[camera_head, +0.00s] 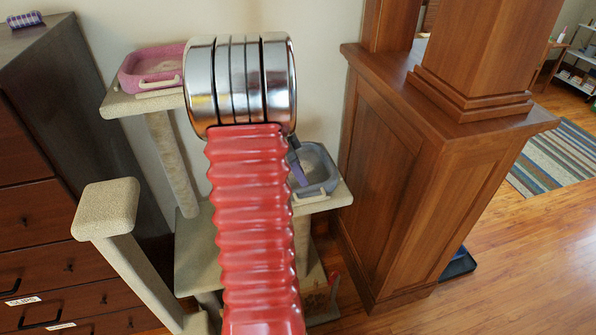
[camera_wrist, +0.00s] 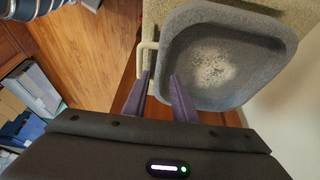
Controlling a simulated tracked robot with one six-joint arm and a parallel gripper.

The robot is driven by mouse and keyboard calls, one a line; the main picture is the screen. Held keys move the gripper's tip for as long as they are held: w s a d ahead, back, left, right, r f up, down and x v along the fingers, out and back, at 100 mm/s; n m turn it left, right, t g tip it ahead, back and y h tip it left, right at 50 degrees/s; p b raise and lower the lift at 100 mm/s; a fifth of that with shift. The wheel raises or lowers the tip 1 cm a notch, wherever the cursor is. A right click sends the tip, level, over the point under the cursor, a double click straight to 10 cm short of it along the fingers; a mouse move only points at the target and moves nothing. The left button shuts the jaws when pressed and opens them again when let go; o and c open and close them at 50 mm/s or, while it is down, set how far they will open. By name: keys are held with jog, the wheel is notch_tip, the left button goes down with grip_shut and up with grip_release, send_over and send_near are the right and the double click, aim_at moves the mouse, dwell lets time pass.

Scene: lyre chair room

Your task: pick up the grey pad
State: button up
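The grey pad (camera_head: 322,181) is a shallow dish-like bed with a raised rim, on a carpeted platform of the cat tree, right of my arm. In the wrist view the grey pad (camera_wrist: 186,50) fills the upper right, with a pale worn patch inside. My gripper (camera_wrist: 159,75) has two purple fingers spread apart at the pad's near left rim. The right finger overlaps the rim, and the left finger is by a cream bar (camera_wrist: 147,62) beside the pad. I cannot tell whether they touch. In the head view my gripper (camera_head: 297,168) is partly hidden by my arm.
A pink bed (camera_head: 150,68) is on the higher platform at left. A beige post top (camera_head: 106,208) stands nearer, beside a dark drawer cabinet (camera_head: 28,215). A wooden half-wall with a column (camera_head: 400,165) stands close right of the pad. Open floor (camera_head: 530,255) is further right.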

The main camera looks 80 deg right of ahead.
jog(key=shift+x, duration=2.6)
jog(key=shift+w, duration=0.15)
jog(key=shift+c, duration=0.5)
grip_shut()
